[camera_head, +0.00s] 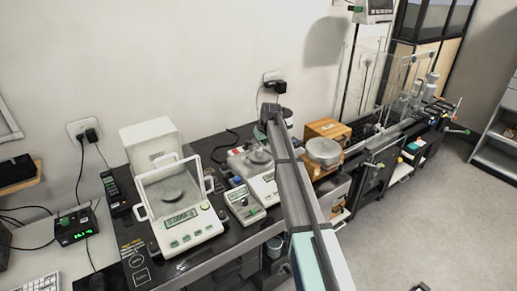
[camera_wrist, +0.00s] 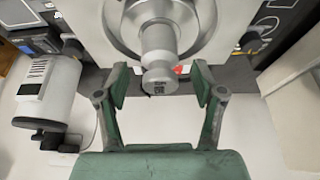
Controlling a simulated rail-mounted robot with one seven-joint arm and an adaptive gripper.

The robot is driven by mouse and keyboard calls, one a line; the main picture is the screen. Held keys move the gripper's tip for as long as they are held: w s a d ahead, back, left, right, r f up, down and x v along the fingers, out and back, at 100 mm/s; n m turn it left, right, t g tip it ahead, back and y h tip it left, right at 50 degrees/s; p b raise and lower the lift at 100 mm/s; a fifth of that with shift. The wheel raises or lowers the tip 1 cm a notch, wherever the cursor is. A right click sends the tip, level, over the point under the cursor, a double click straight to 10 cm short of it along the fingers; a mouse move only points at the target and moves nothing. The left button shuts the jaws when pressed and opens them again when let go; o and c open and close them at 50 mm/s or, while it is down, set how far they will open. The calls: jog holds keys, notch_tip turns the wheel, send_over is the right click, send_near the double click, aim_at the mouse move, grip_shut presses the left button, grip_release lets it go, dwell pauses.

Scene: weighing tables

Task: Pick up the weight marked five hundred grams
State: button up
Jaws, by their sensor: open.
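A shiny metal weight (camera_wrist: 159,42) with a narrow neck and a round knob (camera_wrist: 160,80) stands on a round metal pan (camera_wrist: 112,22) in the wrist view. A small dark marking shows on the knob, too small to read. My gripper (camera_wrist: 158,82) is open, with one green-padded finger left of the knob and one right of it. There is a gap on both sides, and nothing is held. In the head view, my arm reaches over the dark bench, and its fingers cannot be made out. A weight (camera_head: 258,155) appears on the middle balance there.
A white balance (camera_head: 185,225) with an open shield stands on the bench at left. A small meter (camera_head: 243,206) stands beside the middle balance. Clear floor (camera_head: 420,220) lies at right.

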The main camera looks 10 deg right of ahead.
jog(key=shift+f, duration=0.2)
grip_shut()
jog(key=shift+w+r, duration=0.1)
jog(key=shift+r, duration=0.1)
